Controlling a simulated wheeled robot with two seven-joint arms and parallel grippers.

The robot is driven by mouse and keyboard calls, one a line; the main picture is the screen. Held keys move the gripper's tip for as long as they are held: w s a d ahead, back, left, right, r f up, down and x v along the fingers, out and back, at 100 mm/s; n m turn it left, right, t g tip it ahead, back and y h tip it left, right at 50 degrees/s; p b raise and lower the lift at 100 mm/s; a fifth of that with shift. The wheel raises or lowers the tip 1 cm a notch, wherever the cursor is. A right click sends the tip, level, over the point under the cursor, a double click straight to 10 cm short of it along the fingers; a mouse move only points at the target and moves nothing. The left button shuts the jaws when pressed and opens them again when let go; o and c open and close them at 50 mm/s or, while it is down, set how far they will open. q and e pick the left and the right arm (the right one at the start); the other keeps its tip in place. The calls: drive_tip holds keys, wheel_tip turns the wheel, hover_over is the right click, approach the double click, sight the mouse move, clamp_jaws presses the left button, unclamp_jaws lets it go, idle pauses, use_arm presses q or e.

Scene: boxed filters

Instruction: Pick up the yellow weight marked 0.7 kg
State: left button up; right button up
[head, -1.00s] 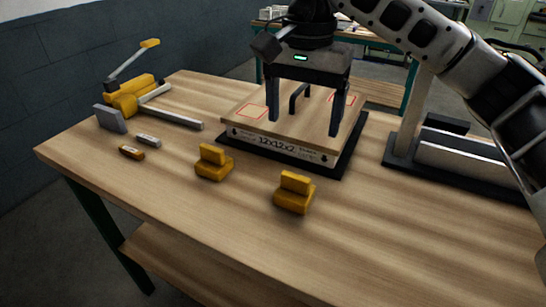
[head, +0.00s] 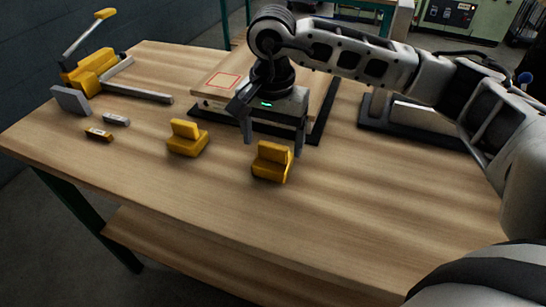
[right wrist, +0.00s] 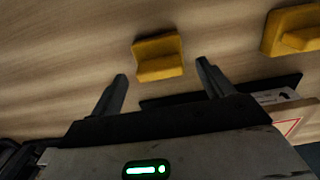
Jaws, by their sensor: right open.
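Two yellow weights stand on the wooden table in the head view, a left one (head: 186,138) and a right one (head: 272,162). No mark can be read on either, so I cannot tell which is 0.7 kg. My right gripper (head: 273,146) is open and empty, with its fingers pointing down close behind the right weight. In the right wrist view the open fingers (right wrist: 162,84) lie on either side of the nearer yellow weight (right wrist: 158,58), which is just beyond the tips. The other yellow weight (right wrist: 292,30) is at the upper right. My left gripper is not in view.
A flat box (head: 218,86) on a black tray (head: 324,120) lies behind the gripper. A black-based fixture (head: 400,120) is at the right. The front table is clear.

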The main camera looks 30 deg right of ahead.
sight(273, 158)
drive_tip(key=shift+f, duration=1.4)
drive_tip(key=c, duration=1.2)
drive_tip(key=shift+r, duration=0.1)
drive_tip(key=shift+c, duration=1)
drive_tip(key=shift+r, duration=0.1)
